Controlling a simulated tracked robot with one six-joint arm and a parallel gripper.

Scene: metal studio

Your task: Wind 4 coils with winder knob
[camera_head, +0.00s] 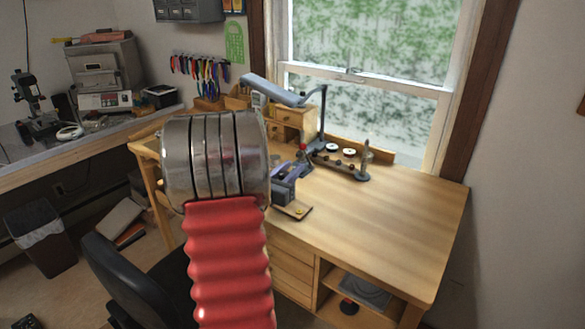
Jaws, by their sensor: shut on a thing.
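A small device with blue-grey blocks (284,190) stands near the desk's front edge, partly hidden behind my arm. A small wooden board with brass-coloured bits (293,211) lies at its foot. I cannot tell for sure that this is the winder, and no knob or wound coil can be made out. My arm, a ribbed metal drum on a red bellows, fills the middle left of the view. My gripper does not show clearly; it seems hidden behind the drum.
The wooden desk (390,205) is clear on its right half. A rack with spools (340,158) and a small red-topped item (303,150) stand farther back. A desk lamp (275,90) arches above. A black chair (125,280) stands at the lower left.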

